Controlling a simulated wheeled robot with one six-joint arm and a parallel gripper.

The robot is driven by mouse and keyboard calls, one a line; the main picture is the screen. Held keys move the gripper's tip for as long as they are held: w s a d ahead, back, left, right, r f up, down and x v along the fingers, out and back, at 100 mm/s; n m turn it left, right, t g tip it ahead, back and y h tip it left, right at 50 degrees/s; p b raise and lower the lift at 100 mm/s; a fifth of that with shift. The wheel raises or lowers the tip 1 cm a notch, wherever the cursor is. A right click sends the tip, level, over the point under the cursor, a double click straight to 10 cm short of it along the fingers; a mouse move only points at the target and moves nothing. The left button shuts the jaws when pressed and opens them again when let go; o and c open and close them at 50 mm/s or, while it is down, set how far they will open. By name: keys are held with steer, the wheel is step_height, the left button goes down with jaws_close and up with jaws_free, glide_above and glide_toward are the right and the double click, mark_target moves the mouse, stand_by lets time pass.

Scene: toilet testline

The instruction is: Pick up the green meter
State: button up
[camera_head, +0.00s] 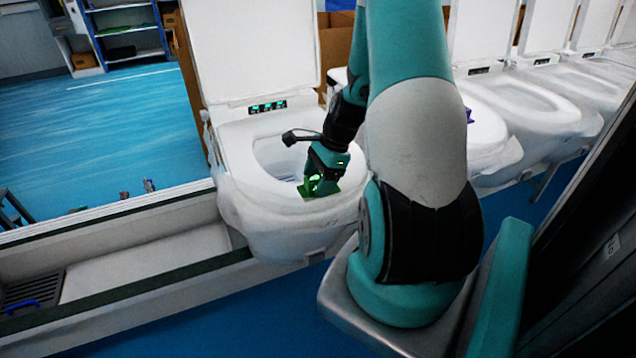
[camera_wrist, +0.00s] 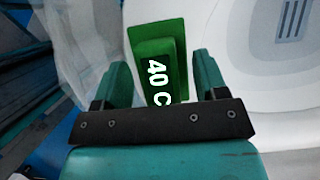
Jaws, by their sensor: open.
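The green meter (camera_wrist: 160,50) is a green block with a dark display reading "40 C". In the wrist view it lies on the white toilet rim, with its lower part between my gripper's fingers. My gripper (camera_wrist: 158,85) is open, one finger on each side of the meter, with gaps visible on both sides. In the head view the green meter (camera_head: 308,190) sits on the front rim of the nearest toilet (camera_head: 285,222), and my gripper (camera_head: 322,184) is right over it, partly hiding it.
The toilet's raised lid (camera_head: 250,50) stands behind the bowl. More toilets (camera_head: 530,105) stand in a row to the right, one with a purple object (camera_head: 469,115) on its rim. A conveyor edge (camera_head: 120,215) runs at the left, with open blue floor (camera_head: 110,120) beyond.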

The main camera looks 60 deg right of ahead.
steer(key=c, duration=1.2)
steer(key=shift+o, duration=0.2)
steer(key=shift+r, duration=0.1)
